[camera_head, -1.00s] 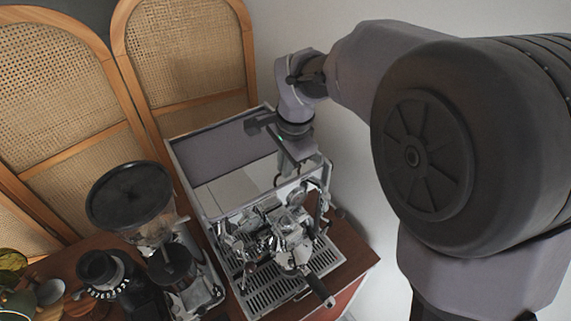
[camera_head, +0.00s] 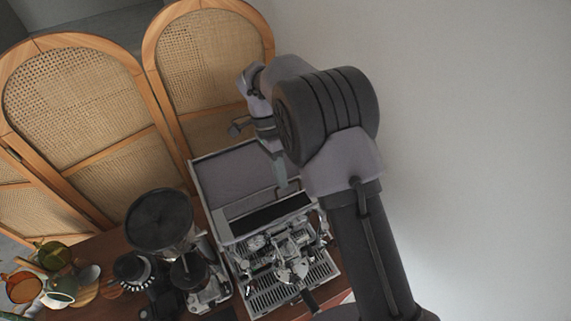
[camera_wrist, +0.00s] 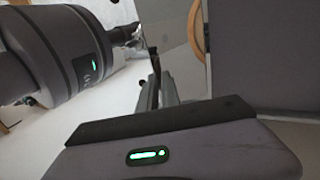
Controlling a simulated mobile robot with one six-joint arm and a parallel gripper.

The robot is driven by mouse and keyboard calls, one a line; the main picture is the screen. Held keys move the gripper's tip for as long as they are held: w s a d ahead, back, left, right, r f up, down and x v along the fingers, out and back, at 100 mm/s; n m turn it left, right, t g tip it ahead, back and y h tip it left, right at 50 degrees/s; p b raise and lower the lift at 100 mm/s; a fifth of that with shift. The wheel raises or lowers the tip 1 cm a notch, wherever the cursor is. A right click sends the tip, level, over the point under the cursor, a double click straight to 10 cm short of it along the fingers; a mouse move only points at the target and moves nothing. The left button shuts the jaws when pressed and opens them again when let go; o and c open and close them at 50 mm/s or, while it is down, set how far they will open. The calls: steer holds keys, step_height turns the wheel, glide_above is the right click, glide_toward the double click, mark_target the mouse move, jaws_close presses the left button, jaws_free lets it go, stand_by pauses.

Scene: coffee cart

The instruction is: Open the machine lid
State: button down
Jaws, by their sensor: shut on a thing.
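The espresso machine (camera_head: 214,212) stands on the wooden cart, its chrome front and drip tray toward the bottom of the head view. A grey panel, the machine lid (camera_head: 232,172), shows at its top. A dark recess (camera_head: 268,214) shows in front of the panel. My gripper (camera_head: 281,180) is over the panel's right part. In the wrist view my gripper's fingers (camera_wrist: 158,78) are close together, and a grey surface fills the right side. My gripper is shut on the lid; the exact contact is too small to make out.
A coffee grinder (camera_head: 160,222) stands close to the machine's left. Several cups, including a green one (camera_head: 54,255), are at the cart's left end. Cane folding screens (camera_head: 85,110) stand behind. A plain wall (camera_head: 460,130) is on the right.

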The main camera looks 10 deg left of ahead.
steer(key=shift+w+a+r+g+h+p, duration=0.1)
steer(key=shift+w+a+g+h+p, duration=0.15)
steer(key=shift+w+g, duration=0.2)
steer(key=shift+w+a+r+g+h+p, duration=0.1)
steer(key=shift+w+a+g+h, duration=0.25)
steer(key=shift+g, duration=0.1)
steer(key=c, duration=1.6)
jaws_free()
steer(key=shift+w, duration=0.1)
steer(key=shift+o, duration=0.2)
steer(key=shift+r, duration=0.15)
